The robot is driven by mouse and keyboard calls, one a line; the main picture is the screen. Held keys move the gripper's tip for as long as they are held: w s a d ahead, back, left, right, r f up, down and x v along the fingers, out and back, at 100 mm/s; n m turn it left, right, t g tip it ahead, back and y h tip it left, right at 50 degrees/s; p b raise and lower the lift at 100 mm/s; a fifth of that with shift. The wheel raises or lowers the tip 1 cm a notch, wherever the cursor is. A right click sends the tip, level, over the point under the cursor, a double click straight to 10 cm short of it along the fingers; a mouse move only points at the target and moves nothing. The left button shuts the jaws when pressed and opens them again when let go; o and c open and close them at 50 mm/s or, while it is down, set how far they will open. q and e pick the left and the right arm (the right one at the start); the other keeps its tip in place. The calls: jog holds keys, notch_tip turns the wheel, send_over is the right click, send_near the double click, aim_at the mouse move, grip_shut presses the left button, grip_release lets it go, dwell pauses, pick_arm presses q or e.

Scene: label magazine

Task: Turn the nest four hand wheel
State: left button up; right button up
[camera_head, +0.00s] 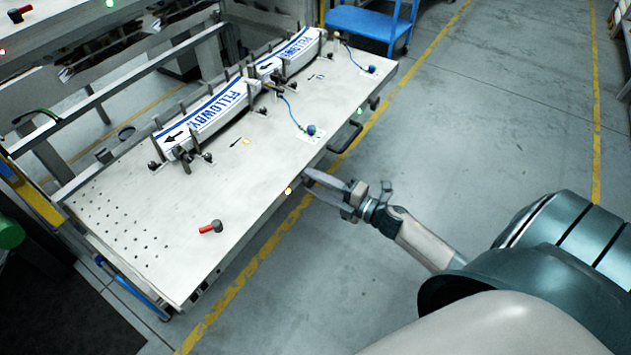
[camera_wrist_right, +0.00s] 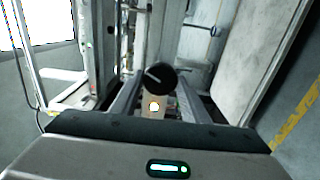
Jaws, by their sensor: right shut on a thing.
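My right gripper (camera_head: 308,177) reaches in from the right to the front edge of the white table. In the right wrist view, a round black hand wheel (camera_wrist_right: 160,77) with a pale bar or handle across it sits between my two fingers, and the gripper is shut on it. In the head view the wheel is mostly hidden at the fingertips. I cannot read a nest number on it. My left gripper is not in view.
The white table (camera_head: 255,185) carries two long holders with blue-and-white labels (camera_head: 205,112) (camera_head: 293,50), several clamps and blue-tipped knobs (camera_head: 311,130). A red-handled piece (camera_head: 211,227) lies near the front. A dark handle (camera_head: 346,137) projects from the table edge. The grey floor at right is clear.

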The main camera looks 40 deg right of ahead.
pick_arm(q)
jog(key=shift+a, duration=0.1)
pick_arm(e)
jog(key=o, duration=1.1)
jog(key=shift+d, duration=0.1)
jog(key=shift+c, duration=0.2)
jog(key=shift+v, duration=0.85)
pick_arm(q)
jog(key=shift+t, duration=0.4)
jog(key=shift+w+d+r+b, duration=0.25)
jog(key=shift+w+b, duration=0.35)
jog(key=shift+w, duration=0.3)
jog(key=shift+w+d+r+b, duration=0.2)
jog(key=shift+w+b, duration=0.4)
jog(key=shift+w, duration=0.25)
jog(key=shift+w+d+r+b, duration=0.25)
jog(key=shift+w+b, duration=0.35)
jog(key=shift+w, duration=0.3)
pick_arm(e)
jog(key=v, duration=1.5)
jog(key=shift+s, duration=0.35)
